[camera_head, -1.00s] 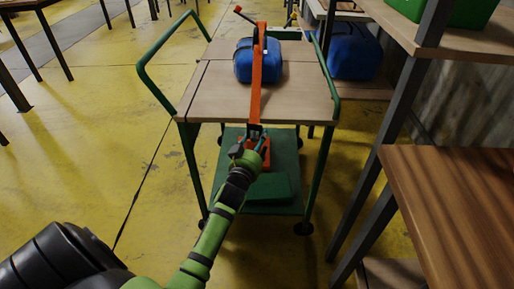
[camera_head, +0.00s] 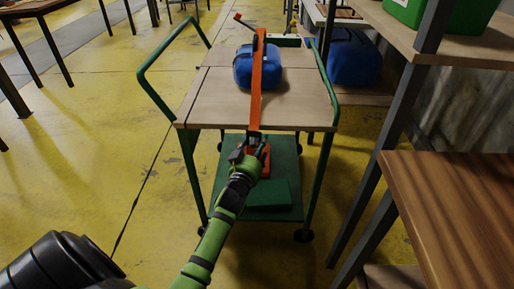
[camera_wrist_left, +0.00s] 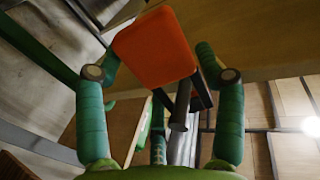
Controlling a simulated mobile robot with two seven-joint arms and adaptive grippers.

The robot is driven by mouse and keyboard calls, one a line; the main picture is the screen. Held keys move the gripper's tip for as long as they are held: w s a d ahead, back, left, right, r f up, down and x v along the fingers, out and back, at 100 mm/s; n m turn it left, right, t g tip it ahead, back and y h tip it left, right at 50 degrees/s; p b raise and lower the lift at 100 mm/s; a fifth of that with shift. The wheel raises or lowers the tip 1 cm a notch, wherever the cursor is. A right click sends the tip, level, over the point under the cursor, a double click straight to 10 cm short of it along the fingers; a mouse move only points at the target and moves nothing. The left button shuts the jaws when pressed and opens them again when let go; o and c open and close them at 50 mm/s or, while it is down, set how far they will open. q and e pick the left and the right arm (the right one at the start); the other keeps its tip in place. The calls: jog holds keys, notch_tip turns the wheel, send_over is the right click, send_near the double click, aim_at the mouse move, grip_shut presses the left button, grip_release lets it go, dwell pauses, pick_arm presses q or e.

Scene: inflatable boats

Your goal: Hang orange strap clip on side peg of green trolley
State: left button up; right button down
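The green trolley (camera_head: 190,160) stands ahead with a wooden top. A long orange strap (camera_head: 256,95) runs past the blue bag (camera_head: 243,68) and down over the trolley's front edge. A dark fitting and an orange end piece (camera_head: 265,160) show below that edge. My left gripper (camera_head: 247,155) is at this end piece, just below the top. In the left wrist view its two green fingers (camera_wrist_left: 161,74) are apart, with the orange piece (camera_wrist_left: 155,48) beyond and between their tips. A dark frame and a grey rod hang beside it. I cannot make out the side peg. My right gripper is out of view.
A wooden-topped shelf unit (camera_head: 450,195) with dark legs stands close on the right. Another blue bag (camera_head: 352,58) sits behind the trolley, and a green crate (camera_head: 410,12) is on the upper shelf. The yellow floor at left is open.

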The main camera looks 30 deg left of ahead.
pick_arm(q)
jog(key=shift+o, duration=0.4)
jog(key=shift+s, duration=0.1)
jog(key=v, duration=1.2)
